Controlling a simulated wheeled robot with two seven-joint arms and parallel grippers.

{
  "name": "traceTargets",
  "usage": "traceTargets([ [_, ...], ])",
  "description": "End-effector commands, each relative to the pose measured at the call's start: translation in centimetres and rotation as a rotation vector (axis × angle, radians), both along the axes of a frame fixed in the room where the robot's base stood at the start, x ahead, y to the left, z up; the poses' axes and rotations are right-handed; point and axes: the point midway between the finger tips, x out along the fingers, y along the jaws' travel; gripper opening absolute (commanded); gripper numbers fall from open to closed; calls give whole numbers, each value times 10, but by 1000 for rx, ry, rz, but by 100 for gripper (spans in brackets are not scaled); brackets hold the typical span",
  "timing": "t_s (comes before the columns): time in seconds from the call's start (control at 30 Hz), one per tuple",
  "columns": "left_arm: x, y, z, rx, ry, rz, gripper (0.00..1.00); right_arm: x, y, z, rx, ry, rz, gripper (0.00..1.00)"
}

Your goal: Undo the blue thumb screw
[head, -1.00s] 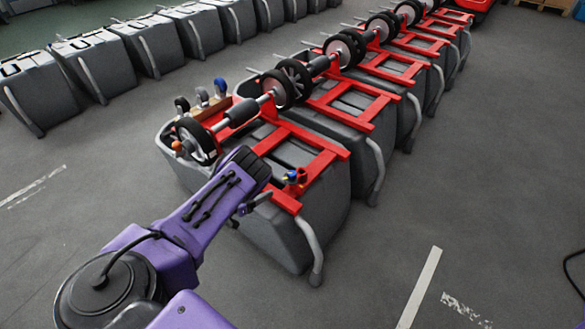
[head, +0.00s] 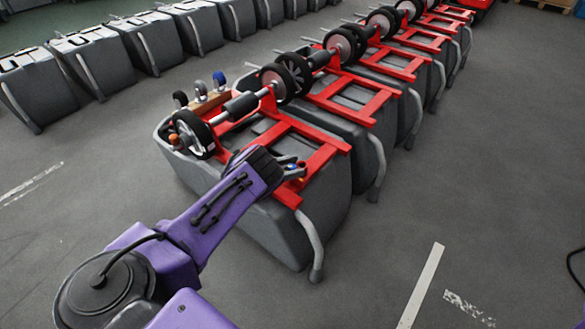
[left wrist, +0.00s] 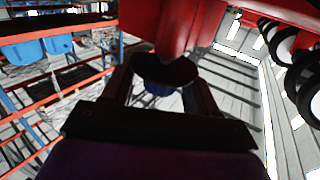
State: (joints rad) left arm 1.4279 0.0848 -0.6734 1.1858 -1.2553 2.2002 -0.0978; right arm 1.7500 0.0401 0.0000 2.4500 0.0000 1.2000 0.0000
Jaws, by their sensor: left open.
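The blue thumb screw (left wrist: 158,88) shows as a small dark blue knob between my left gripper's fingers in the left wrist view. In the head view a bit of blue (head: 287,159) shows at the gripper tip, on the red frame (head: 324,155) of the nearest grey tank (head: 310,200); most of that spot is hidden by my gripper. My left gripper (head: 294,171) is open, its jaws on either side of the screw (left wrist: 162,92), with no clear contact. My right gripper is in neither view.
More tanks with red frames stand close behind in a row. The floor (head: 470,190) to the right is clear.

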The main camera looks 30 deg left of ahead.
Motion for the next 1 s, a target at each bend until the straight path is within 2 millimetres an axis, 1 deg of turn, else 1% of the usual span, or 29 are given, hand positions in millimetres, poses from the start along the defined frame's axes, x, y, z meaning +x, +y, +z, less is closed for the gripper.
traceTargets([
  [0.13,0,0,0,-1,-1,0,58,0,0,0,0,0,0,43],
  [0.17,0,0,0,-1,-1,0,49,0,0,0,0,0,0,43],
  [0.2,0,0,0,-1,-1,0,36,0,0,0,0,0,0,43],
  [0.3,0,0,0,-1,-1,0,7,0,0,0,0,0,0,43],
  [0.47,0,0,1,-1,-1,3,6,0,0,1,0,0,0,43],
  [0.67,0,0,2,-1,0,48,6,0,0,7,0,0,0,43],
  [0.87,0,0,4,-3,0,167,6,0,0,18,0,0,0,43],
  [1.0,-1,0,4,-4,1,284,6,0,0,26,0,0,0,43],
])
